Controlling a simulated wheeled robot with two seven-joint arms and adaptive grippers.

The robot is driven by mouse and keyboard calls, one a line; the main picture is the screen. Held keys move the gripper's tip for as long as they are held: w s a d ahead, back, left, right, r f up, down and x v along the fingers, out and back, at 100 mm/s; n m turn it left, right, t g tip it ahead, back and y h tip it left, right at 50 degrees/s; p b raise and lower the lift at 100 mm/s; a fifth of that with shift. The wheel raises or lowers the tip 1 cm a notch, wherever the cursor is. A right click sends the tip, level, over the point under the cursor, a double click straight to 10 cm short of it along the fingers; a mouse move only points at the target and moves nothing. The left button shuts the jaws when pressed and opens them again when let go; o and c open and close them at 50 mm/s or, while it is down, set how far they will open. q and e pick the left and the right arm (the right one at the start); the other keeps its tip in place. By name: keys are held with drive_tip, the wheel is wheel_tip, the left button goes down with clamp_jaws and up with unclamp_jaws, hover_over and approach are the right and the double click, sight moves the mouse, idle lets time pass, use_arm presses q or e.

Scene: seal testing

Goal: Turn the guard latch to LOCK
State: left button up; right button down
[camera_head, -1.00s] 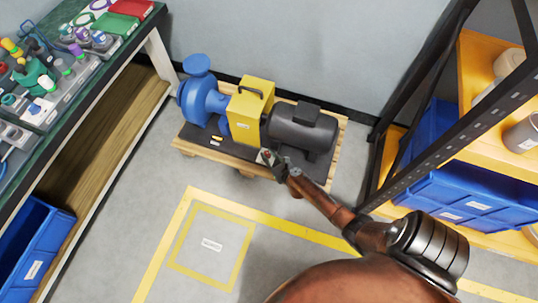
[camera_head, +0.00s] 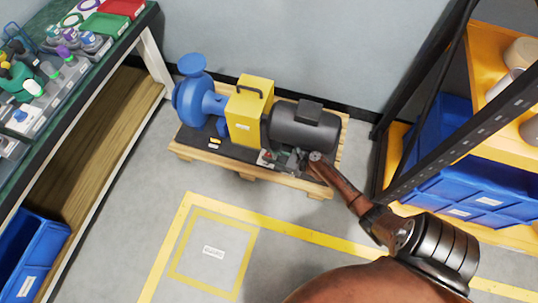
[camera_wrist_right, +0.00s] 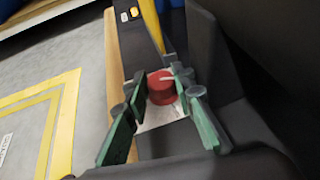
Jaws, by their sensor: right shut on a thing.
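The latch is a red round knob (camera_wrist_right: 162,88) on a pale plate (camera_wrist_right: 160,116) in the right wrist view, beside the foot of the yellow guard (camera_head: 248,112). My right gripper (camera_wrist_right: 162,84) has its green-padded fingers on both sides of the knob and is shut on it. In the head view my right gripper (camera_head: 284,158) is low at the front of the pump set, just right of the pale plate (camera_head: 265,158). The knob is mostly hidden there, and its pointing direction cannot be read. My left gripper is out of view.
The guard stands between a blue pump (camera_head: 198,100) and a dark motor (camera_head: 305,126) on a wooden pallet (camera_head: 238,172). A workbench (camera_head: 110,50) is at left, a rack with blue bins (camera_head: 460,190) at right. Yellow-marked floor in front is clear.

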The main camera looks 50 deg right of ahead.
idle(0.3)
drive_tip(key=c, duration=1.8)
unclamp_jaws()
drive_tip(key=shift+o, duration=0.9)
drive_tip(key=shift+d, duration=0.1)
drive_tip(key=shift+s+d+r, duration=0.15)
drive_tip(key=shift+s, duration=0.2)
drive_tip(key=shift+a+v, duration=0.15)
drive_tip(key=shift+v, duration=1.6)
drive_tip(key=shift+a+v, duration=0.15)
drive_tip(key=shift+v, duration=1.65)
drive_tip(key=shift+c, duration=0.3)
